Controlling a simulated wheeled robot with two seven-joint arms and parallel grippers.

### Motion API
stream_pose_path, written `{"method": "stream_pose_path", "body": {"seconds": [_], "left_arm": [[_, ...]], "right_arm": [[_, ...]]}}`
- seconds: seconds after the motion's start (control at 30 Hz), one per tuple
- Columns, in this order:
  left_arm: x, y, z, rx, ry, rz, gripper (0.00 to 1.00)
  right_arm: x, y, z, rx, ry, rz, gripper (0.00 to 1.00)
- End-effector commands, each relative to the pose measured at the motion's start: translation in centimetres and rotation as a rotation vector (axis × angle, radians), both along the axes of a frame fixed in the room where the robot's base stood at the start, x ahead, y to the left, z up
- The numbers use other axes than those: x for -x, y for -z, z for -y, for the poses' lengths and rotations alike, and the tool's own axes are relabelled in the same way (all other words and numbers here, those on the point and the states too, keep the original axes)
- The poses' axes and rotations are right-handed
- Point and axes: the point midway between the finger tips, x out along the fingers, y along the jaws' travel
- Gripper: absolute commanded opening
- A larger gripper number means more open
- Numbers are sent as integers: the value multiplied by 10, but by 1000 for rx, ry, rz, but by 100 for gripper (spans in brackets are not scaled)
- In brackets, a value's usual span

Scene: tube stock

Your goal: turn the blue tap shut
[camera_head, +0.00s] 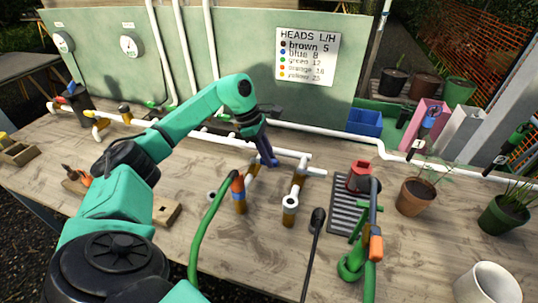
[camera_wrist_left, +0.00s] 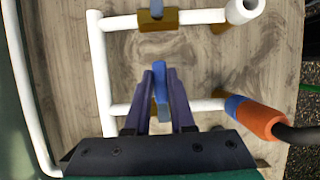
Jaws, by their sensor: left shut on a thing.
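The blue tap's lever (camera_wrist_left: 160,84) is between the fingers of my left gripper (camera_wrist_left: 161,96) in the wrist view. The gripper is shut on it. The lever lies roughly crosswise to the white pipe (camera_wrist_left: 206,104) running sideways beneath the fingers. The fingers and palm hide much of the tap body. In the head view my left gripper (camera_head: 267,158) points down over the white pipework in the middle of the bench, and the tap is largely hidden there. My right gripper is not in view.
Another fitting with a brown-yellow body (camera_wrist_left: 157,20) sits on the parallel pipe. A hose with an orange connector (camera_wrist_left: 258,118) is close right of the gripper. A sign (camera_head: 307,58) hangs behind. A blue bin (camera_head: 365,122) and plant pots (camera_head: 418,196) stand to the right.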

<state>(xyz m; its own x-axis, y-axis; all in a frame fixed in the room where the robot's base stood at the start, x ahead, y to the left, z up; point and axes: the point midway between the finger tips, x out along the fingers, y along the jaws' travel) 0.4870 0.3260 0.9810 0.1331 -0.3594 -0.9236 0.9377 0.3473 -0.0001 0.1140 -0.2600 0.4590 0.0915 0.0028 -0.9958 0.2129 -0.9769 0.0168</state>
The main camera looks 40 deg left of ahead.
Motion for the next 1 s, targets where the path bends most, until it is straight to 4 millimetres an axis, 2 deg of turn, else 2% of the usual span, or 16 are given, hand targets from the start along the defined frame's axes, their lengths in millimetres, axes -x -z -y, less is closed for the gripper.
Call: {"method": "stream_pose_path", "body": {"seconds": [0.57,0.6,0.63,0.67,1.0], "left_arm": [[1,-1,0,1,36,3,0],[1,-1,1,0,36,3,37],[1,-1,0,0,36,2,49],[1,-1,0,0,35,2,52],[1,-2,-1,0,34,1,52]], "right_arm": [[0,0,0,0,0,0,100],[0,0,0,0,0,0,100],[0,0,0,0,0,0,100],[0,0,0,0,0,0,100],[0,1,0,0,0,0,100]]}}
